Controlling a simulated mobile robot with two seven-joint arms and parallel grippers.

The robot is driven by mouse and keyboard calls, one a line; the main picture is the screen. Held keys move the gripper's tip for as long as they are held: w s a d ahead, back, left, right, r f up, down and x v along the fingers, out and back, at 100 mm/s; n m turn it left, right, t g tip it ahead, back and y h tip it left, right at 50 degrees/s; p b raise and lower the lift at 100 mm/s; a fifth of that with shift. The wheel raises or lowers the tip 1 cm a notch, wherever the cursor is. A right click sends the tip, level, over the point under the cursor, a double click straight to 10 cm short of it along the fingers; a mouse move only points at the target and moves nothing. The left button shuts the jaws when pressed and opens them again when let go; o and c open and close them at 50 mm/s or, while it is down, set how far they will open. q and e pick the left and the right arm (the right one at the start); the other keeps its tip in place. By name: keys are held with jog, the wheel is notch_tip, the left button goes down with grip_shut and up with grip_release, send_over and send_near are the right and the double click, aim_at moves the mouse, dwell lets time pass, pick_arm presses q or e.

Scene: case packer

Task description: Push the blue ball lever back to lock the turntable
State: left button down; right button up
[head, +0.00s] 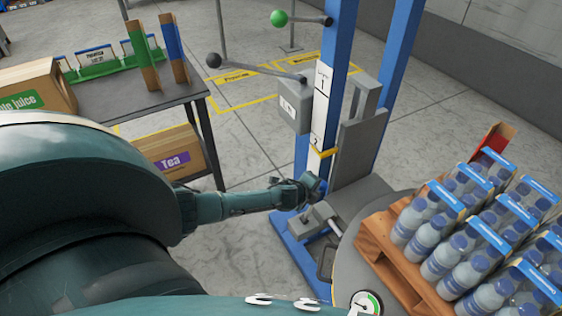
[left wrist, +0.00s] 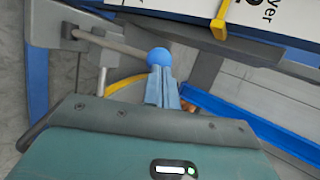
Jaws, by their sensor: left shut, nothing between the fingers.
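The blue ball (left wrist: 159,57) sits at the end of a pale lever rod (left wrist: 112,42) in the left wrist view. My left gripper (left wrist: 161,78) is shut and empty, its fingertips right at the ball; I cannot tell whether they touch it. In the head view my left gripper (head: 312,183) is low beside the blue column, and I cannot make out the ball clearly there. The grey turntable (head: 346,268) is at the lower right, partly covered by a wooden pallet (head: 386,254). My right gripper is not in view.
Packs of blue-capped bottles (head: 430,222) stand on the pallet. A blue column (head: 338,70) carries levers with a black ball (head: 213,60) and a green ball (head: 279,18). A dark table (head: 125,98) stands at the left, with a Tea box (head: 170,155) below.

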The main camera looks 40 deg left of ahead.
pick_arm(q)
jog(key=shift+w+d+f, duration=0.1)
jog(key=shift+w+d, duration=0.1)
jog(key=shift+w, duration=0.25)
jog(key=shift+w+d+f, duration=0.1)
jog(key=shift+w+d, duration=0.1)
jog(key=shift+w, duration=0.2)
jog(key=shift+w+d+r, duration=0.1)
jog(key=shift+r, duration=0.05)
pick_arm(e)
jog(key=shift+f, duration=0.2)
pick_arm(q)
jog(key=shift+w+r, duration=0.1)
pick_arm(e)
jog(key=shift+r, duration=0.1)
